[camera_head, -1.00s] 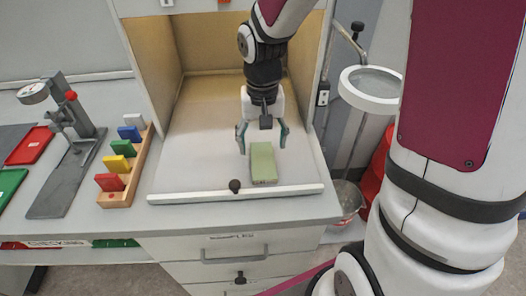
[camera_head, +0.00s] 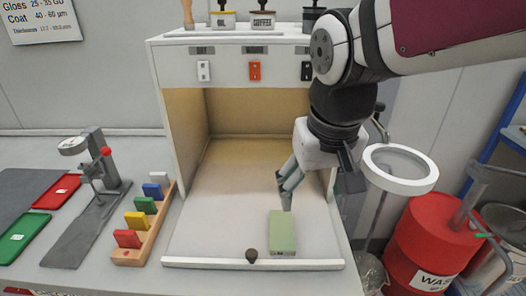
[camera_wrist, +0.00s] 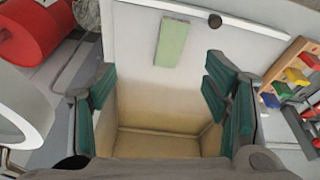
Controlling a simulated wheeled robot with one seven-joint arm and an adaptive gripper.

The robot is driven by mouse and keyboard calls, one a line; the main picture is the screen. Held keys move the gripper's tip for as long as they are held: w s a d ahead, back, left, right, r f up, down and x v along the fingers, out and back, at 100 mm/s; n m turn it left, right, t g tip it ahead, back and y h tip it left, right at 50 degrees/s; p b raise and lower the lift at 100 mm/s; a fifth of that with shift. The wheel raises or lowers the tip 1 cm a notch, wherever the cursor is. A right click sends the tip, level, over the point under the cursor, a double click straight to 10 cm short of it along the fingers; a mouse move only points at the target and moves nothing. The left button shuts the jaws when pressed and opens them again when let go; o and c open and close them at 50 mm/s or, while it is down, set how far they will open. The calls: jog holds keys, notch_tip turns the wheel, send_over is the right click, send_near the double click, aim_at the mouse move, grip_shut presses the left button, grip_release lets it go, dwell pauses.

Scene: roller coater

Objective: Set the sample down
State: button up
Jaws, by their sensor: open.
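The sample is a pale green block (camera_head: 282,233) lying on the white floor of the booth, near its front lip. It also shows in the wrist view as a green bar (camera_wrist: 172,43), ahead of the fingertips and apart from them. My gripper (camera_head: 290,190) is above and behind the block in the head view. In the wrist view my gripper (camera_wrist: 160,85) has its teal finger pads wide apart with nothing between them. The booth floor (camera_head: 215,225) is bare around the block.
A dark knob (camera_head: 251,255) stands at the booth's front lip (camera_head: 200,262). Left are a wooden rack (camera_head: 150,237) with several coloured blocks, a grey stand (camera_head: 90,215), and red (camera_head: 57,190) and green (camera_head: 22,236) trays. A magnifier ring (camera_head: 400,168) and red drum (camera_head: 428,240) are at right.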

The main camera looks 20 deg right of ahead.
jog(key=s+r+n+t, duration=0.1)
jog(key=s+t, duration=0.1)
jog(key=s, duration=0.5)
jog(key=shift+r+y, duration=0.2)
jog(key=shift+y, duration=0.1)
